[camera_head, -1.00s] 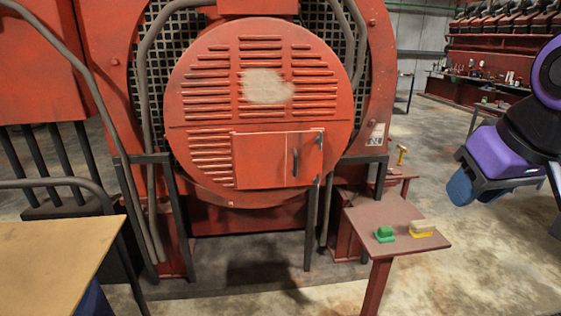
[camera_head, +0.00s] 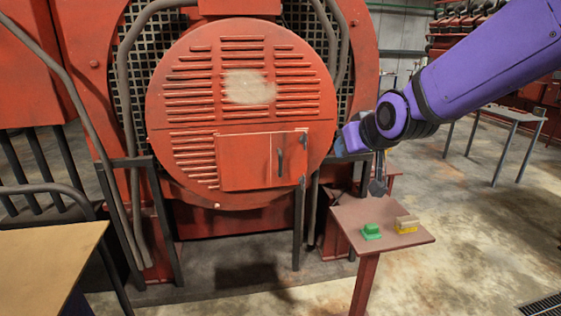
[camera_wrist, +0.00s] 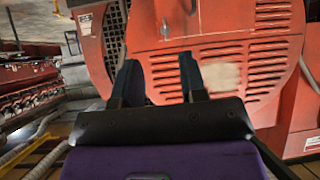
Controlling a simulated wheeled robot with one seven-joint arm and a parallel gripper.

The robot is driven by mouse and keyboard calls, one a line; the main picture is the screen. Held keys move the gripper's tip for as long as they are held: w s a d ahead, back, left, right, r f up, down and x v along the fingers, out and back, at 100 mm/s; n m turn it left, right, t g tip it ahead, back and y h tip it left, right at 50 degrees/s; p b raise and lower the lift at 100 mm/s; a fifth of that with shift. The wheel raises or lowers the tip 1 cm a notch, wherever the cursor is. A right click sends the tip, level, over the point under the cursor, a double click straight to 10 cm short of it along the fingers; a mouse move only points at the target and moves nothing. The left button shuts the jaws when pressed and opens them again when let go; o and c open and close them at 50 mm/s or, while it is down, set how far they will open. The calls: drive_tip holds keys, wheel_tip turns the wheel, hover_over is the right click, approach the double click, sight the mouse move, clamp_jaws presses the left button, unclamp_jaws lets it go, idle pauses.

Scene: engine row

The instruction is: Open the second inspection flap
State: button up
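The round red louvred cover (camera_head: 240,60) has a rectangular red flap panel (camera_head: 243,165) low on its front. A seam splits it; the narrow right part bears a dark upright handle (camera_head: 280,163) and small dark fittings at its right edge. The panel looks shut. Whether it counts as the second flap I cannot tell. My gripper (camera_head: 343,143) is just right of the cover's edge in the head view, apart from the handle. In the wrist view my gripper (camera_wrist: 160,62) has its two blue fingers apart with nothing between them.
A small red table (camera_head: 348,215) stands right of the cover, with a green block (camera_head: 371,231) and a yellow-based block (camera_head: 407,224). Dark posts (camera_head: 299,225) stand before the cover's lower edge. A tan-topped table (camera_head: 40,260) is at left.

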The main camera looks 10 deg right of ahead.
drive_tip(key=w+a+f+t+y, duration=0.1)
drive_tip(key=w+a+f+t, duration=0.15)
drive_tip(key=w, duration=0.25)
drive_tip(key=w+a+f+t, duration=0.1)
drive_tip(key=w+a+f, duration=0.1)
drive_tip(key=w+f, duration=0.3)
drive_tip(key=t+y, duration=0.1)
drive_tip(key=t, duration=0.3)
approach(281, 161)
drive_tip(key=shift+n+g, duration=0.25)
drive_tip(key=shift+n, duration=0.15)
drive_tip(key=w, duration=0.3)
drive_tip(key=w+a, duration=0.1)
drive_tip(key=w, duration=0.6)
drive_tip(key=shift+w+a+r, duration=0.2)
drive_tip(key=shift+w+a, duration=0.1)
clamp_jaws()
